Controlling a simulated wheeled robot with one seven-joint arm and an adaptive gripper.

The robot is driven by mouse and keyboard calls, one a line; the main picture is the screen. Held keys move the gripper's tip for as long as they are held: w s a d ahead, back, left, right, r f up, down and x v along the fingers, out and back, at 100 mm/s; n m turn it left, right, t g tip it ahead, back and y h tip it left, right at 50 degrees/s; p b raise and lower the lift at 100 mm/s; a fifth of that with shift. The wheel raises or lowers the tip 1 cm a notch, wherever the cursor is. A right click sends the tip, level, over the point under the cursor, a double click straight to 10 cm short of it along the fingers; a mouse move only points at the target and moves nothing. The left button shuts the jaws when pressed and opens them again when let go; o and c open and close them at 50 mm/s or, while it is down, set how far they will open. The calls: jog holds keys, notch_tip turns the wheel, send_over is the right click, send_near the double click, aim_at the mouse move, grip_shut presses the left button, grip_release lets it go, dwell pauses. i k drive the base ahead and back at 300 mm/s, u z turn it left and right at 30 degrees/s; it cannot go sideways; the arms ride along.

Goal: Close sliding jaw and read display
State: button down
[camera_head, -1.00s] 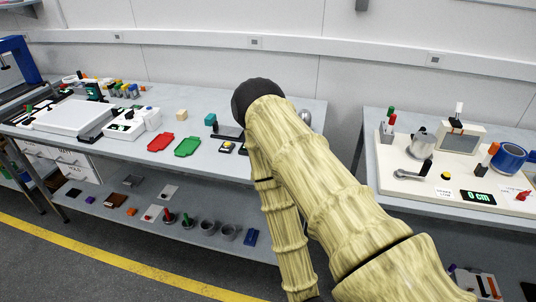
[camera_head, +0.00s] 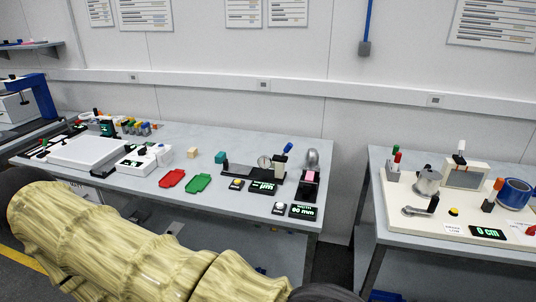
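A small device with a black upright, a pink part and a silver dome (camera_head: 311,160) stands at the right end of the long bench. In front of it is a black display (camera_head: 303,211) with green digits that look like "00 mm". Left of it, a dark rail (camera_head: 240,171) carries a round dial gauge (camera_head: 264,161) and a pale block with a blue handle (camera_head: 281,163). A second display (camera_head: 263,187) there reads in µm. I cannot tell which part is the sliding jaw. My gripper is not in view; my arm crosses the lower left, clear of these devices.
Red (camera_head: 172,179) and green (camera_head: 198,184) trays lie left of the devices. Push buttons (camera_head: 236,185) sit by the displays. A gap separates the long bench from the right bench, whose white board (camera_head: 455,222) holds a "0 cm" display (camera_head: 488,233) and a blue cylinder.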

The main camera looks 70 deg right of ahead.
aim_at(307, 186)
jog(key=i, duration=1.25)
jog(key=z, duration=2.35)
